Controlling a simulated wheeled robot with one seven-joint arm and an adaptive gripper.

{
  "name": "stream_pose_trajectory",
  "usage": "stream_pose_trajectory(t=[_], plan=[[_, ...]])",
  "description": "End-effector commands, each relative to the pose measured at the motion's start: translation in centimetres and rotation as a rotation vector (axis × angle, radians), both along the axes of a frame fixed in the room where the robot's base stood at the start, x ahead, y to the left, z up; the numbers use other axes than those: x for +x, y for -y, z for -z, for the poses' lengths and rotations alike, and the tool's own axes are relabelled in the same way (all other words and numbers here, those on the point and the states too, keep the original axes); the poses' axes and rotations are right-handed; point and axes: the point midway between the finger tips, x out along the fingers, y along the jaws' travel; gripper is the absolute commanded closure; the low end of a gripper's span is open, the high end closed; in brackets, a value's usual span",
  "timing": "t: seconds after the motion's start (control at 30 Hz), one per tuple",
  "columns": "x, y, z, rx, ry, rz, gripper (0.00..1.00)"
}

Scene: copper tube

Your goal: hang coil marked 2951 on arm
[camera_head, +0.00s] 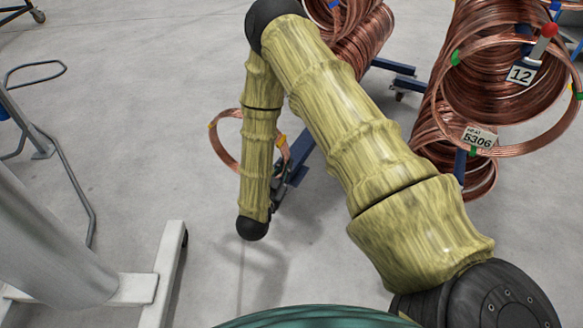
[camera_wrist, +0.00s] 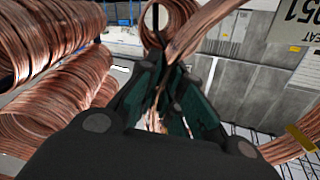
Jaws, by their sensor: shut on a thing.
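A thin copper coil with yellow clips (camera_head: 222,152) shows partly behind my forearm in the head view. In the wrist view, its copper strands (camera_wrist: 207,24) run between the fingers of my gripper (camera_wrist: 165,88), which is shut on them. A white tag (camera_wrist: 298,22) hangs at the upper right, cut off by the frame; only its last digits show, seemingly 51. In the head view my gripper (camera_head: 281,172) is mostly hidden by my arm. Blue rack parts (camera_head: 297,176) show beside the held coil; I cannot tell whether they touch.
Large copper coils (camera_head: 497,70) hang on a rack at the right, with a sign reading 12 (camera_head: 521,75) and a tag reading 5306 (camera_head: 478,138). More coils (camera_head: 362,40) hang at the top centre. Thick coils (camera_wrist: 45,45) fill the wrist view's left side.

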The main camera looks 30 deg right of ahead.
Motion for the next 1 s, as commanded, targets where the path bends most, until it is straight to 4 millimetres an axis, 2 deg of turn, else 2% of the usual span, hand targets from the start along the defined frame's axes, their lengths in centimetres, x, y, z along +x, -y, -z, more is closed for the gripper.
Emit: stream_pose_trajectory(t=[0.1,0.3,1.0], plan=[[-1.1,0.8,-0.4,0.000,0.003,0.063,1.00],[-1.7,1.4,-0.5,0.000,0.002,0.100,1.00],[0.1,4.5,-0.2,0.001,0.003,0.099,1.00]])
